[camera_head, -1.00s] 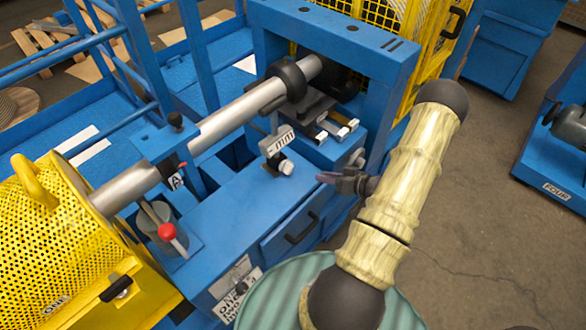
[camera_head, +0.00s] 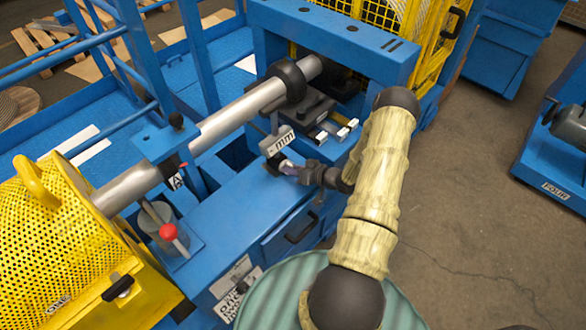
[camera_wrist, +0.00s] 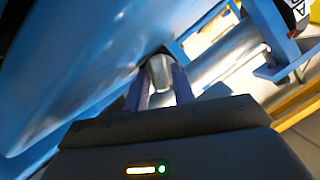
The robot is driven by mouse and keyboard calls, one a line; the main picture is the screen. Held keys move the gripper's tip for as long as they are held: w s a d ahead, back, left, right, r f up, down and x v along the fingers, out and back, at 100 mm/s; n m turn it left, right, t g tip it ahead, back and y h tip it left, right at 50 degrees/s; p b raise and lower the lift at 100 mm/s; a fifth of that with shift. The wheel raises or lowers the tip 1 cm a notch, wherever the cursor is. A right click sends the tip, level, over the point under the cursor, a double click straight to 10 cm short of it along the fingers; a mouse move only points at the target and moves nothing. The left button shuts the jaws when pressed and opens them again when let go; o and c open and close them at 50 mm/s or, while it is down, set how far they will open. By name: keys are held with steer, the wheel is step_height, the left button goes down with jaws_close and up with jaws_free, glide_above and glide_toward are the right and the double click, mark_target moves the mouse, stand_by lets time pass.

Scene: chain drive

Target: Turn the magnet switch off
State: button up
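A measuring stand with a white "mm" label (camera_head: 284,141) stands on the blue machine bed, below the steel shaft. At its foot is a dark base (camera_head: 271,163) with a small pale knob, which I take for the magnet switch; my fingers partly cover it in the head view. My gripper (camera_head: 290,168) reaches in from the right, its fingertips at the knob. In the wrist view, a rounded silvery knob (camera_wrist: 160,72) sits between the two bluish fingers (camera_wrist: 162,92). The fingers are apart; whether they touch the knob I cannot tell.
The steel shaft (camera_head: 222,122) runs diagonally above the bed. A drawer with a dark handle (camera_head: 300,230) is below my gripper. Open floor lies at right.

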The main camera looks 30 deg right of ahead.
jaws_close()
steer(key=shift+a+n+h+b, duration=0.15)
steer(key=shift+n+h+b, duration=0.15)
steer(key=shift+n+h, duration=0.5)
steer(key=shift+n+t, duration=0.3)
steer(key=shift+n, duration=0.3)
steer(key=shift+s+a+n+h+b, duration=0.1)
steer(key=shift+a+n+h+b, duration=0.05)
steer(key=shift+n+h+b, duration=0.5)
